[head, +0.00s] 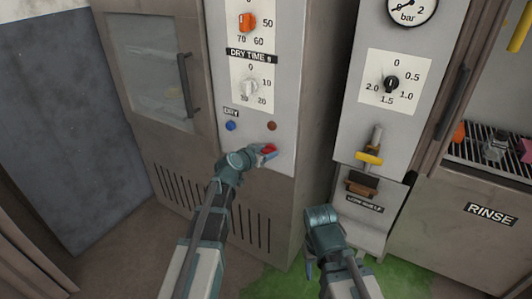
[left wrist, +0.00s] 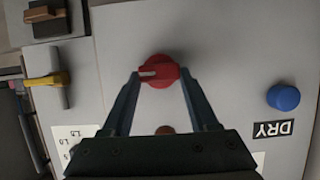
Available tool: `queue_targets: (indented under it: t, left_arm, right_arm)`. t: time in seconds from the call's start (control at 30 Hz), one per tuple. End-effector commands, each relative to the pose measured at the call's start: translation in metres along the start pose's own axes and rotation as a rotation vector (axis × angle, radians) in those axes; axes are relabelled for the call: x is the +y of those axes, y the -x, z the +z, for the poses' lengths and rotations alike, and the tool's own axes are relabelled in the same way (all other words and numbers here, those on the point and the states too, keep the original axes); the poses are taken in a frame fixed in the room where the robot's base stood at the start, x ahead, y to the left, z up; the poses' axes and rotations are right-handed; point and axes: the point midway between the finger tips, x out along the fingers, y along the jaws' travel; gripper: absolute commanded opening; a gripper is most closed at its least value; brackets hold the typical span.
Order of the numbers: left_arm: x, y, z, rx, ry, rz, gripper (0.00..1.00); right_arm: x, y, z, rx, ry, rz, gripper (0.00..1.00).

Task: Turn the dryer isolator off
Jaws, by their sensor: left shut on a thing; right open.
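The dryer isolator is a red rotary knob (head: 269,149) low on the dryer's grey panel, below the blue and dark red buttons. My left gripper (head: 263,155) is at the knob, its fingers shut on it from both sides. In the left wrist view the red knob (left wrist: 159,71) sits between the two fingertips (left wrist: 160,80), with a pale pointer mark on its face. The gripper hides part of the knob in the head view. My right gripper (head: 322,218) is open and empty, low in front of the neighbouring cabinet, away from the dryer.
A blue button (head: 231,126) and a dark red button (head: 271,126) are above the knob. The dry time dial (head: 250,87) is higher up. A yellow-handled valve (head: 369,157) and a brown lever (head: 361,184) are on the cabinet to the right. A green mat (head: 285,284) lies on the floor.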

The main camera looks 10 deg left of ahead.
Motion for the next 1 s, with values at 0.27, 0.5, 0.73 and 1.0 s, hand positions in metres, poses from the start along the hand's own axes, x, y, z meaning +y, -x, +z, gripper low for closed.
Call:
queue_targets:
  t: [0.27, 0.5, 0.73, 1.0]
  left_arm:
    - [-0.002, 0.0, 0.001, 0.0, 0.064, 0.026, 0.04]
    - [-0.005, -0.001, 0.003, 0.001, 0.23, 0.095, 0.04]
    - [-0.008, -0.002, 0.005, 0.0, 0.431, 0.18, 0.04]
    - [-0.01, -0.003, 0.008, -0.001, 0.668, 0.279, 0.04]
  right_arm:
    - [0.0, -0.002, 0.0, 0.0, 0.0, 0.0, 0.5]
    - [-0.001, -0.006, 0.0, 0.0, 0.0, 0.0, 0.5]
    - [-0.001, -0.014, -0.001, 0.0, 0.0, 0.0, 0.5]
    - [-0.003, -0.029, -0.002, 0.0, 0.0, 0.0, 0.5]
